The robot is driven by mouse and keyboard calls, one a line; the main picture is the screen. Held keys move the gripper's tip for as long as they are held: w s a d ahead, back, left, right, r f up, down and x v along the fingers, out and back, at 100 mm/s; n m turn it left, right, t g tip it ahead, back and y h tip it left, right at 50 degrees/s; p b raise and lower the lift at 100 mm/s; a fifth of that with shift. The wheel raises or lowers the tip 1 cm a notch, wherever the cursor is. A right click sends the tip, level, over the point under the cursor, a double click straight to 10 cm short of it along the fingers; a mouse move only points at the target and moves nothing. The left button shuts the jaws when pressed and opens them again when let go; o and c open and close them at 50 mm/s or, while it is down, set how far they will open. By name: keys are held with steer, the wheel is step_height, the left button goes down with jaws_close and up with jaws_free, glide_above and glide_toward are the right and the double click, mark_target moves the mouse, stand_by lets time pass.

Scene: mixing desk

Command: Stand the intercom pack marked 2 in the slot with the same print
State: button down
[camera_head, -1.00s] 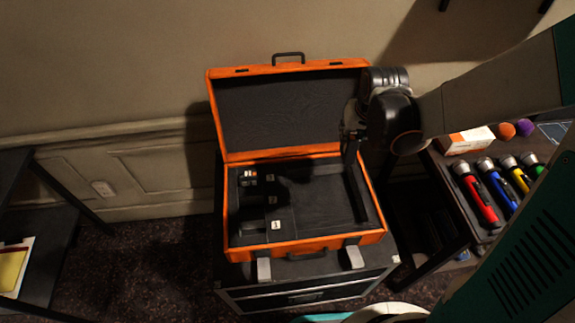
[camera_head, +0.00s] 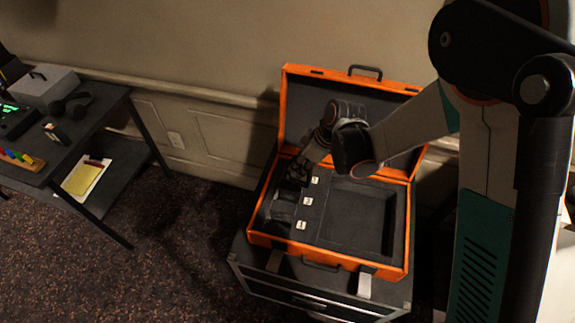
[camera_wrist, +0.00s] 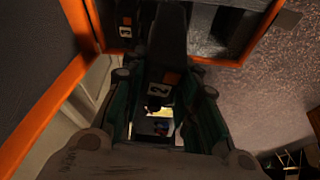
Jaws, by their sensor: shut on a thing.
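The open orange case (camera_head: 333,263) stands on a dark trunk, with white print labels in a row beside slots on its left side; the front label (camera_head: 301,225) is too small to read. My gripper (camera_head: 296,180) is over the case's left rear part, tilted down. In the wrist view its green fingers (camera_wrist: 168,110) are shut on the black intercom pack marked 2 (camera_wrist: 166,45), whose white label and orange strip face the camera.
The case's raised lid (camera_head: 400,85) stands close behind my arm. An empty recess (camera_head: 357,215) fills the case's right side. A dark desk (camera_head: 105,115) at left holds a headset (camera_head: 70,103) and a grey box (camera_head: 42,85). Open carpet lies between desk and case.

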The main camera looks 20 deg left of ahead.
steer(key=shift+n+g, duration=0.3)
steer(key=shift+n, duration=0.6)
steer(key=shift+s+d+f+b+x, duration=0.1)
steer(key=shift+s+d+b+x, duration=0.2)
steer(key=shift+b+x, duration=1.35)
steer(key=shift+s+d+f+b+x, duration=0.15)
steer(key=shift+s+d+b+x, duration=0.15)
steer(key=shift+x, duration=2.7)
steer(key=shift+s+d+f+b+x, duration=0.1)
steer(key=shift+s+d+b+x, duration=0.2)
steer(key=shift+b+x, duration=1.3)
steer(key=shift+a+f+p, duration=0.25)
steer(key=shift+f+p, duration=0.4)
steer(key=shift+p, duration=0.05)
steer(key=shift+b, duration=0.55)
steer(key=shift+s+d+f+b, duration=0.15)
steer(key=shift+f+b, duration=0.4)
steer(key=shift+b, duration=0.1)
steer(key=c, duration=1.2)
jaws_free()
steer(key=shift+s, duration=0.1)
steer(key=shift+c, duration=0.2)
steer(key=shift+o, duration=0.3)
steer(key=shift+f, duration=0.2)
